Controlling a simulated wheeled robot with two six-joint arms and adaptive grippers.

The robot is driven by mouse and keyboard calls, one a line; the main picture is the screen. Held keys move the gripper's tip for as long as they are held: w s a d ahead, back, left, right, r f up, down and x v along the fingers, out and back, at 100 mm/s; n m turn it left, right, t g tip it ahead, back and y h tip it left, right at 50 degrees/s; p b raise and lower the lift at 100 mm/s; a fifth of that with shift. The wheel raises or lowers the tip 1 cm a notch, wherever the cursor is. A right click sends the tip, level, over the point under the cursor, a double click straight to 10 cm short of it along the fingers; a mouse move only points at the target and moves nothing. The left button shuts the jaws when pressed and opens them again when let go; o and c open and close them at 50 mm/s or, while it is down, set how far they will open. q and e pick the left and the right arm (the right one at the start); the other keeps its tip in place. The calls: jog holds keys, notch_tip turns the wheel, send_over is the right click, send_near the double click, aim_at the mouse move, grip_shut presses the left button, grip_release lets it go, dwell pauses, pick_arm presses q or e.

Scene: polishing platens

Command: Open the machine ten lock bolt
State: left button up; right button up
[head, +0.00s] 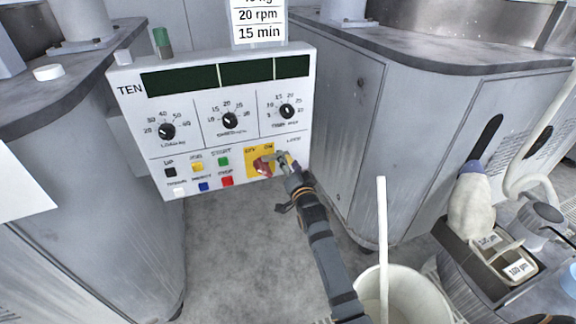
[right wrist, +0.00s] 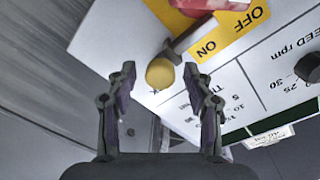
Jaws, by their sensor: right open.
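The control panel marked TEN (head: 215,130) fills the upper left of the head view. Its lock bolt is a grey bar (head: 281,158) by the word LOCK, at the right of the red switch (head: 262,167) on the yellow OFF/ON plate. In the right wrist view the bolt's grey rod (right wrist: 188,37) crosses the plate and ends in a round yellow knob (right wrist: 161,73). My right gripper (head: 288,163) is open at the bolt. In the wrist view its fingers (right wrist: 160,82) stand either side of the knob, with gaps visible. My left gripper is not in view.
A grey machine cabinet (head: 345,130) stands close to the panel's right. A white bucket (head: 425,290) with an upright white rod stands at lower right. Grey floor (head: 235,240) below the panel is open.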

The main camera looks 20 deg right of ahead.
jog(key=shift+w, duration=0.6)
jog(key=shift+c, duration=0.3)
grip_shut()
